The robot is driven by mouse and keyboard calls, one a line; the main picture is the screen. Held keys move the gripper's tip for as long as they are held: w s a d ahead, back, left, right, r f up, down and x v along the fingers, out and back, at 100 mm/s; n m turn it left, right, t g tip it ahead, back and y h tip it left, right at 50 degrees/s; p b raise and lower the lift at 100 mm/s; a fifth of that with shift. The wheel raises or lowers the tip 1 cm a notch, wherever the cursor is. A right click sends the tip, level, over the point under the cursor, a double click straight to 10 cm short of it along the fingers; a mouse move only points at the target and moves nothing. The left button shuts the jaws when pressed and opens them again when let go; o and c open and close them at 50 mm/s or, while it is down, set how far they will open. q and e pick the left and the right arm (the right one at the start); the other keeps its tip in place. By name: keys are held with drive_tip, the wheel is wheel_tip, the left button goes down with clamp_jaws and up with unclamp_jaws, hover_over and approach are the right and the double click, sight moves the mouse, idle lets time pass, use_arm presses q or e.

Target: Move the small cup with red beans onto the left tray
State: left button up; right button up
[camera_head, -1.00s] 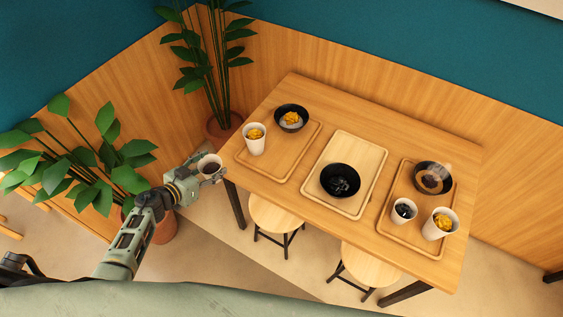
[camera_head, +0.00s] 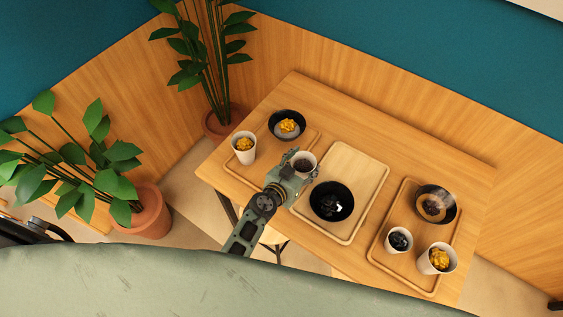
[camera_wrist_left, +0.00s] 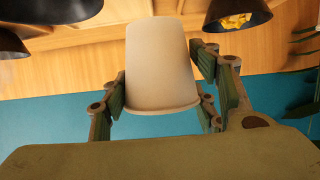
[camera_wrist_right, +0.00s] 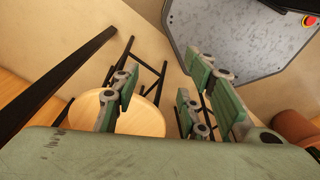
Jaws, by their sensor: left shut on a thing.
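My left gripper (camera_head: 296,166) is shut on a small white cup (camera_head: 304,158) with dark reddish beans. It holds the cup upright over the right part of the left tray (camera_head: 256,176), near the gap to the middle tray. In the left wrist view the cup (camera_wrist_left: 160,65) sits between the fingers (camera_wrist_left: 162,88). Whether its base touches the tray is hard to tell. The left tray also bears a white cup with yellow topping (camera_head: 244,149) and a black bowl with yellow topping (camera_head: 287,125). My right gripper (camera_wrist_right: 165,100) is open and empty, seen only in the right wrist view.
The middle tray (camera_head: 354,168) holds a black bowl (camera_head: 331,201). The right tray (camera_head: 398,262) holds a bowl (camera_head: 436,204), a cup with black topping (camera_head: 398,240) and a cup with yellow topping (camera_head: 437,259). The front part of the left tray is bare. A potted plant (camera_head: 150,211) stands left of the table.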

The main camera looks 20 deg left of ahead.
use_arm(q)
drive_tip(key=shift+w+a+f+b, duration=0.25)
drive_tip(key=shift+a+f+b, duration=0.2)
drive_tip(key=shift+f+b, duration=0.1)
drive_tip(key=shift+w+a+f+b, duration=0.25)
drive_tip(key=shift+a+f+b, duration=0.2)
drive_tip(key=shift+b, duration=0.1)
drive_tip(key=a+f+b, duration=0.3)
drive_tip(key=b, duration=0.2)
drive_tip(key=w+a+f+b, duration=0.1)
drive_tip(key=a+f+b, duration=0.1)
drive_tip(key=b, duration=0.3)
drive_tip(key=w+a+f+b, duration=0.1)
drive_tip(key=a+f+b, duration=0.2)
drive_tip(key=a+b, duration=0.1)
drive_tip(key=shift+w+a+f+b, duration=0.2)
drive_tip(key=shift+f+b, duration=0.15)
drive_tip(key=shift+b, duration=0.5)
use_arm(e)
wheel_tip(320, 180, down, 18)
drive_tip(key=s, duration=0.1)
drive_tip(key=shift+s+d, duration=0.15)
drive_tip(key=shift+s, duration=0.25)
use_arm(q)
drive_tip(key=shift+r, duration=0.1)
use_arm(e)
drive_tip(key=shift+w, duration=0.2)
